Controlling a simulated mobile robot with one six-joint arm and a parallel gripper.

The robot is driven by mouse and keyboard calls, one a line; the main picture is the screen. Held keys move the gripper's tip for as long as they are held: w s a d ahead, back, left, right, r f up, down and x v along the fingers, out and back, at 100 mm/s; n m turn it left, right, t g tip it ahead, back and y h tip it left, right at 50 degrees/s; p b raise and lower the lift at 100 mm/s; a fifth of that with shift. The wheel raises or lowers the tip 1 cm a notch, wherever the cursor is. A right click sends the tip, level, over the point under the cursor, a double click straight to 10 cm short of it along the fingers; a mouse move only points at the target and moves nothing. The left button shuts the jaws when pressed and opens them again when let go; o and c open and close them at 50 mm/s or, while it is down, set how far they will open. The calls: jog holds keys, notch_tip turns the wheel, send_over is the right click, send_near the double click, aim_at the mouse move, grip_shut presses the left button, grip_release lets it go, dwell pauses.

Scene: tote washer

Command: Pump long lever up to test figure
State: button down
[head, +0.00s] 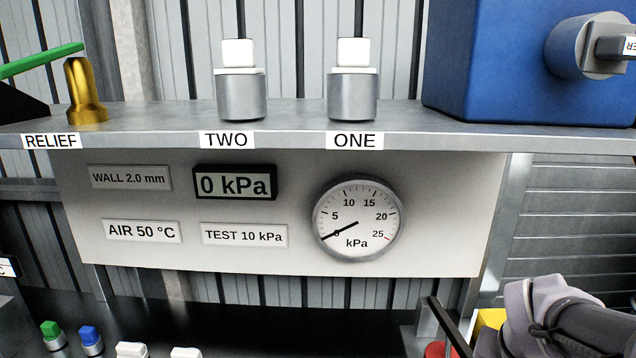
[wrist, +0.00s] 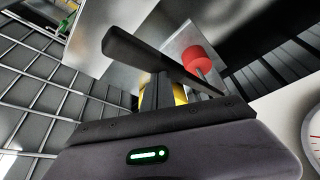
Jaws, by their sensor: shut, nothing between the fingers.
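The digital display (head: 235,184) reads 0 kPa. The round dial gauge (head: 357,218) has its needle at 0. A label (head: 244,235) says TEST 10 kPa. A red cylindrical knob (wrist: 197,59) on a thin stem stands just beyond my gripper in the wrist view; a little red shows at the bottom edge of the head view. I cannot tell whether it belongs to the long lever. My gripper (wrist: 163,75) is shut and empty. A dark bar (wrist: 140,52) crosses at its tips; I cannot tell whether it is part of the gripper.
The shelf (head: 300,143) carries a brass relief fitting (head: 86,92), a green handle (head: 40,61), valve TWO (head: 241,95), valve ONE (head: 352,95) and a blue box (head: 525,65). Green (head: 52,333) and blue (head: 90,339) buttons sit lower left. Something yellow (wrist: 180,95) lies behind my gripper.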

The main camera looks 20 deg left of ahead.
jog(key=shift+f+b, duration=4.65)
jog(key=shift+f, duration=0.3)
notch_tip(320, 180, up, 10)
jog(key=p, duration=0.8)
